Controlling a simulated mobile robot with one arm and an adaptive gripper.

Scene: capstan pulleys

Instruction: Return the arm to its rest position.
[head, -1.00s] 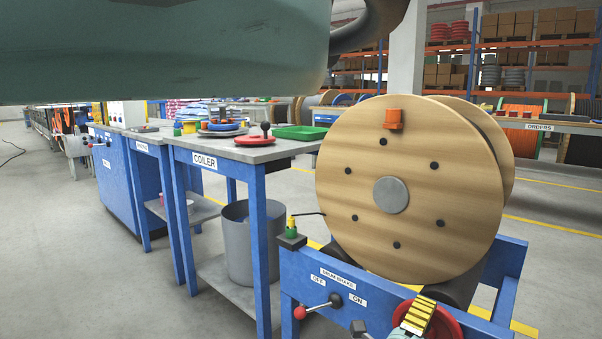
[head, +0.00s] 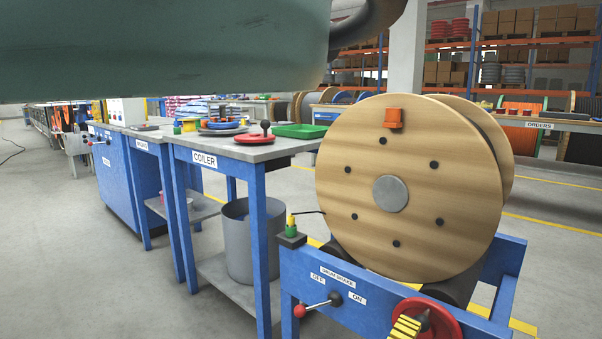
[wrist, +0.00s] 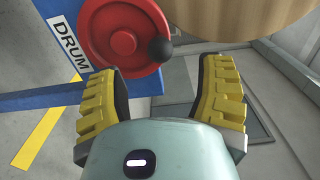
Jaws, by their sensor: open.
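My gripper (wrist: 162,85) shows in the wrist view with its two yellow ribbed fingers spread apart and nothing between the tips. In the head view a yellow finger of my gripper (head: 405,327) shows at the bottom edge, in front of the left part of a red handwheel (head: 446,318). The red handwheel (wrist: 112,28) with its dark knob (wrist: 160,49) lies ahead of the left finger in the wrist view. I cannot tell whether the finger touches the wheel.
A wooden drum (head: 340,190) stands on the blue drum-brake frame (head: 300,270), close to my gripper. A lever with a red knob (head: 299,311) projects from the frame. The coiler table (head: 262,151) stands left. Open floor (head: 70,270) lies at far left.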

